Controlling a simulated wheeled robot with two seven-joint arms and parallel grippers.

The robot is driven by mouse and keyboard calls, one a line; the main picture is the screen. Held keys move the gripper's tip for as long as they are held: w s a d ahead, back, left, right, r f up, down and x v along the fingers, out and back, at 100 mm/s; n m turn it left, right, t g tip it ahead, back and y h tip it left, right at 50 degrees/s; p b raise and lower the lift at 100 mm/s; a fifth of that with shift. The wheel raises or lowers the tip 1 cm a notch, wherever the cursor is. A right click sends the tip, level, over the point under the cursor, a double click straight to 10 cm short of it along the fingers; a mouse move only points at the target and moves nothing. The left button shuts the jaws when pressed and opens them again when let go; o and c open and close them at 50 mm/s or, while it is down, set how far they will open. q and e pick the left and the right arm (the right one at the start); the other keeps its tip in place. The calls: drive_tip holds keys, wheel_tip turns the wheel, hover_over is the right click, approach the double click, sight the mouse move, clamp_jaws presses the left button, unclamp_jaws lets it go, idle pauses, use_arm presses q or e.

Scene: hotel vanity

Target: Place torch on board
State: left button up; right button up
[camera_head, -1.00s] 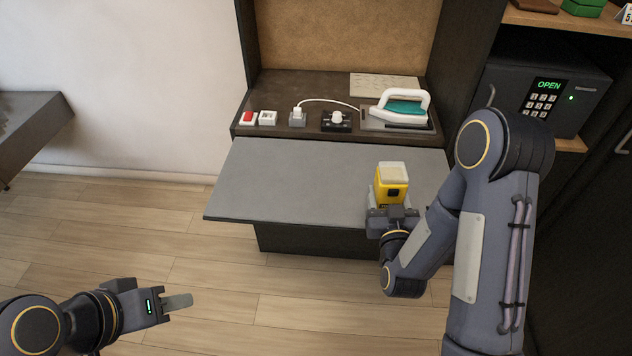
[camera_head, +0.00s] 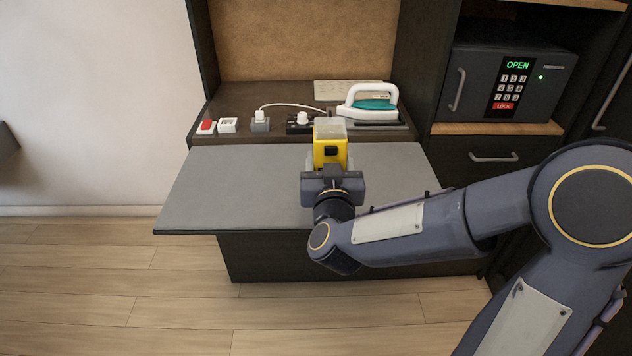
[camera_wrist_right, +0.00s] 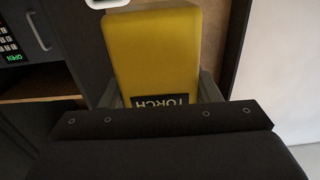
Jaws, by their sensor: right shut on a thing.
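The yellow torch (camera_head: 329,150) with a pale translucent top is upright in my right gripper (camera_head: 333,178). In the right wrist view the torch (camera_wrist_right: 152,55) fills the middle, its TORCH label partly covered by the gripper, and the fingers lie along its sides. The grey board (camera_head: 225,185) is a flat panel at the front of the vanity. In the head view the torch appears over the board's middle right part; I cannot tell its height above it. My left gripper is out of view.
Behind the board, the dark counter holds a red switch (camera_head: 206,127), a white socket (camera_head: 228,125), a plug (camera_head: 260,120), a dial (camera_head: 301,121) and an iron (camera_head: 369,104). A safe (camera_head: 508,75) stands at right. The board's left half is bare.

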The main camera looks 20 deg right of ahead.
drive_tip(key=shift+w+f+b, duration=0.15)
drive_tip(key=shift+w+f, duration=1.05)
drive_tip(key=shift+f, duration=0.45)
drive_tip(key=shift+w+f+b, duration=0.2)
drive_tip(key=shift+w+f, duration=1.05)
drive_tip(key=shift+f, duration=0.4)
drive_tip(key=shift+w+f+b, duration=0.15)
drive_tip(key=shift+w+f, duration=1.05)
drive_tip(key=shift+f, duration=0.45)
drive_tip(key=shift+f, duration=0.15)
drive_tip(key=o, duration=1.1)
